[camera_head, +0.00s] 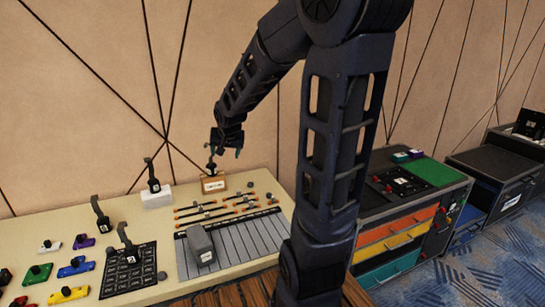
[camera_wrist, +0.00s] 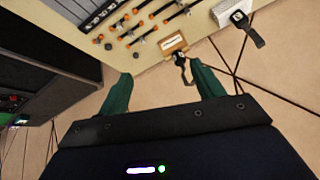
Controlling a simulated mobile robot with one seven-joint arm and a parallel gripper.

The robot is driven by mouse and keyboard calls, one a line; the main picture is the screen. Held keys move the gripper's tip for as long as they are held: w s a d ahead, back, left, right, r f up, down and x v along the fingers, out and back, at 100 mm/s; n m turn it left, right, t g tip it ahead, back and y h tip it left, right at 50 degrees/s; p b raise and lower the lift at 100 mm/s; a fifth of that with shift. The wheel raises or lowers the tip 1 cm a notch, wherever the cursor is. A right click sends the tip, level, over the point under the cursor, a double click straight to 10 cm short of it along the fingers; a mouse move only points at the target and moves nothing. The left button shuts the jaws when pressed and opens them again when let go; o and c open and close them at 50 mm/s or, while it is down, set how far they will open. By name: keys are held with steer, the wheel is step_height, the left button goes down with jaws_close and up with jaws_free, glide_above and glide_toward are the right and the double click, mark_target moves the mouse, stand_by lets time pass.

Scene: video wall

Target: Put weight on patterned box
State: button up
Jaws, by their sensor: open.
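My gripper (camera_head: 226,142) hangs above the back edge of the cream table. In the wrist view its two green fingers (camera_wrist: 163,90) are wide apart, with nothing held between them. Below it stands a small wood-brown box (camera_head: 213,184) with a white label; this box is also in the wrist view (camera_wrist: 173,44). A small dark upright piece (camera_head: 211,166) stands at this box, and in the wrist view (camera_wrist: 181,63) it points towards the gap between the fingers. I cannot tell for sure which piece is the weight or which box is the patterned one.
A white block (camera_head: 157,198) with a black upright piece (camera_head: 153,176) stands left of the brown box. A grey block (camera_head: 201,245) rests on a striped panel (camera_head: 245,240). Orange-ended rods (camera_head: 205,213) lie between. Coloured pieces fill the table's left. The wall is close behind.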

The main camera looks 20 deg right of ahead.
steer(key=s+d+r+n, duration=0.1)
steer(key=s+d+r, duration=0.1)
steer(key=s, duration=0.5)
steer(key=s+d+r+n+g, duration=0.1)
steer(key=s+d+r, duration=0.1)
steer(key=s, duration=0.6)
steer(key=s+d+r+n, duration=0.1)
steer(key=s+d+r, duration=0.2)
steer(key=s, duration=0.5)
steer(key=shift+d+g, duration=0.3)
steer(key=shift+d, duration=0.55)
